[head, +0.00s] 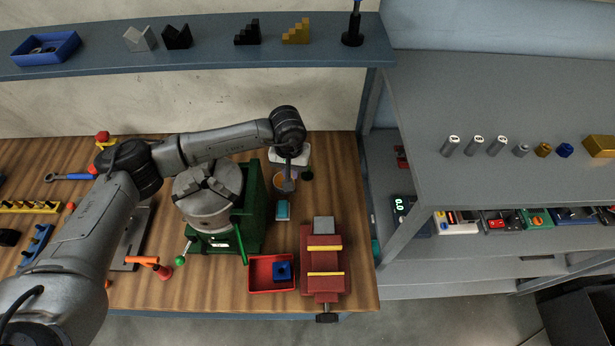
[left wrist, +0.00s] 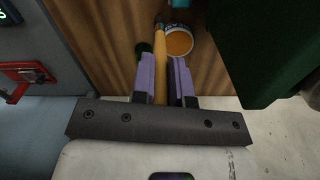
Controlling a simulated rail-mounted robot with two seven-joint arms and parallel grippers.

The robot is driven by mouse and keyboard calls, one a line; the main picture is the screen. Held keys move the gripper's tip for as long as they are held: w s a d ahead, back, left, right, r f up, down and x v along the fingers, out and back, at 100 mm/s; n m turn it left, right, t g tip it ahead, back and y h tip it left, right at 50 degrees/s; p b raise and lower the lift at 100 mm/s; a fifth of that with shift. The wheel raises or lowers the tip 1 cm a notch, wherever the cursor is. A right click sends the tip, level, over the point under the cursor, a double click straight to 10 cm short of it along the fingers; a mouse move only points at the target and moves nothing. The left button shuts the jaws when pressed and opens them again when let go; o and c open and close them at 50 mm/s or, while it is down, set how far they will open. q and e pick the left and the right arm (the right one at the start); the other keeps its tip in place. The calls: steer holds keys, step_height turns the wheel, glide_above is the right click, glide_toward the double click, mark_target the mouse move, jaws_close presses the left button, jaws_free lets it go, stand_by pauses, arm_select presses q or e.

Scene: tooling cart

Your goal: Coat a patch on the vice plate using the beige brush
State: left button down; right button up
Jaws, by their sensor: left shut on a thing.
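My left gripper (head: 288,183) is at the back right of the wooden bench, by the tin. In the left wrist view its two fingers (left wrist: 163,72) are closed on the beige brush (left wrist: 160,62). The brush's dark end points away from the gripper, beside the tin of orange liquid (left wrist: 180,41); I cannot tell whether they touch. The brush is not clear in the head view, where the tin (head: 279,181) is partly hidden by the gripper. The red vice (head: 322,272) stands at the bench's front right, with a grey plate (head: 324,225) at its back end. My right gripper is not in view.
A green machine with a grey chuck (head: 208,205) stands close left of the tin. A teal block (head: 282,210) lies between tin and vice. A red tray (head: 258,285) with a blue part is left of the vice. Grey shelves (head: 480,120) rise at the right.

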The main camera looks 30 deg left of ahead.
arm_select(q)
steer(key=w+a+r+n, duration=0.2)
steer(key=w+a, duration=0.2)
steer(key=a, duration=0.3)
steer(key=shift+n, duration=0.3)
steer(key=f+b, duration=0.1)
steer(key=f, duration=0.1)
steer(key=f+b, duration=0.1)
steer(key=f, duration=0.1)
steer(key=f+b, duration=0.1)
steer(key=f, duration=0.1)
steer(key=shift+w+a, duration=0.15)
steer(key=shift+w, duration=0.15)
steer(key=shift+r, duration=0.1)
stand_by(0.4)
steer(key=shift+f+b, duration=0.4)
steer(key=shift+f, duration=0.1)
stand_by(0.3)
stand_by(0.8)
steer(key=shift+f, duration=0.15)
stand_by(0.6)
